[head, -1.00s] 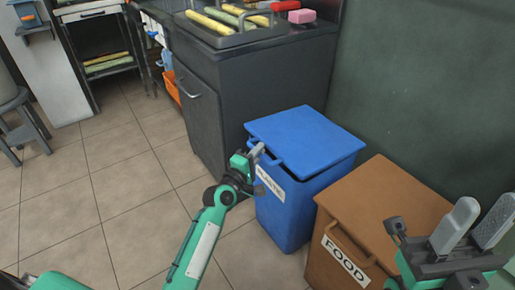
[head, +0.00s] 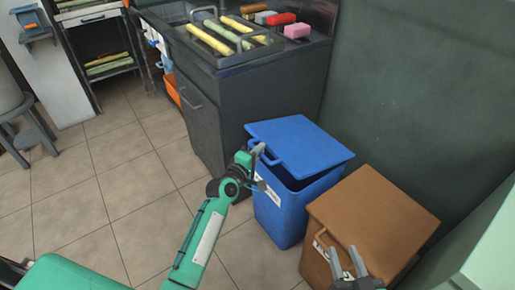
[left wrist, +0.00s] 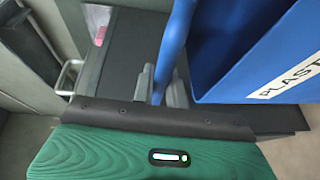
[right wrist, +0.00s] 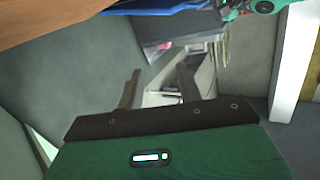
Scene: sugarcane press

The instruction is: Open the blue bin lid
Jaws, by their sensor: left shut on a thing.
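The blue bin (head: 281,209) stands on the floor beside the dark cabinet. Its blue lid (head: 305,143) is tilted up a little, with a dark gap between lid and rim. My left gripper (head: 257,154) is at the lid's front left, at the handle. In the left wrist view, my left gripper (left wrist: 160,88) is shut on a blue strip of the lid (left wrist: 176,38), beside the bin wall with the PLASTIC label (left wrist: 290,79). My right gripper (head: 350,262) is in front of the brown bin. Its fingers are apart and empty in the right wrist view (right wrist: 157,88).
The brown bin (head: 375,215) stands close to the right of the blue bin, its lid down. The cabinet (head: 215,115) is behind, with a rack of cane (head: 225,33), sponges and blocks on top. A green wall (head: 420,90) is behind the bins.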

